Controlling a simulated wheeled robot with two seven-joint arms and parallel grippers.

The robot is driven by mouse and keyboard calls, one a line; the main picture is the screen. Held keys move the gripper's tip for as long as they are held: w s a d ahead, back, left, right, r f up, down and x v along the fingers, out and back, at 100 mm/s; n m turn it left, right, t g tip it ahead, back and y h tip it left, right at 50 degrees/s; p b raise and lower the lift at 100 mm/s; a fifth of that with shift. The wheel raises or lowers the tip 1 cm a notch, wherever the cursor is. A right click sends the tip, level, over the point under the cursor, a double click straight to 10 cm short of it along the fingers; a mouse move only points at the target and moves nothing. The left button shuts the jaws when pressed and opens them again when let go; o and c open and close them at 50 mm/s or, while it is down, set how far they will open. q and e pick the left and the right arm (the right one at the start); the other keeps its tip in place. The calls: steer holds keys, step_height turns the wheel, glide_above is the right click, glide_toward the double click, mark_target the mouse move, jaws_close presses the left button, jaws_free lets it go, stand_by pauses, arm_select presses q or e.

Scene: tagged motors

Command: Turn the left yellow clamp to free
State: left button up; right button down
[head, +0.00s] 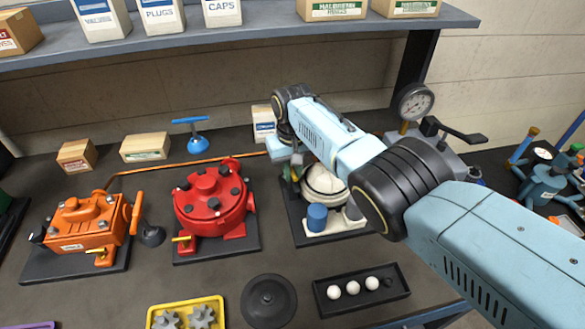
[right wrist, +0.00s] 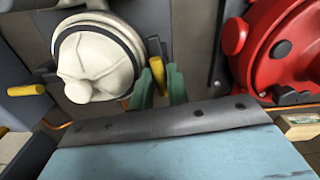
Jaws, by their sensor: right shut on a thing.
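The white motor (head: 322,187) sits on a dark base plate, partly hidden by my right arm. It also shows in the right wrist view (right wrist: 95,62). The left yellow clamp (right wrist: 155,76) stands beside the motor, between the green fingers of my right gripper (right wrist: 160,84). The fingers are shut on it. In the head view my right gripper (head: 290,176) is at the motor's left side, and the clamp is mostly hidden there. The other yellow clamp (right wrist: 26,90) shows at the left of the right wrist view. My left gripper is out of view.
A red motor (head: 209,200) stands left of the white one, and an orange motor (head: 88,228) further left. A black tray (head: 360,304) with white balls, a dark disc (head: 269,301) and a yellow tray (head: 151,316) lie in front. A pressure gauge (head: 415,102) stands behind my right arm.

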mark_target(292, 171)
steer(key=shift+m, duration=0.7)
steer(key=shift+r, duration=0.1)
steer(key=c, duration=1.4)
jaws_free()
steer(key=shift+o, duration=0.2)
step_height(292, 171, up, 5)
steer(key=p, duration=0.3)
step_height(292, 171, up, 8)
steer(key=shift+r, duration=0.15)
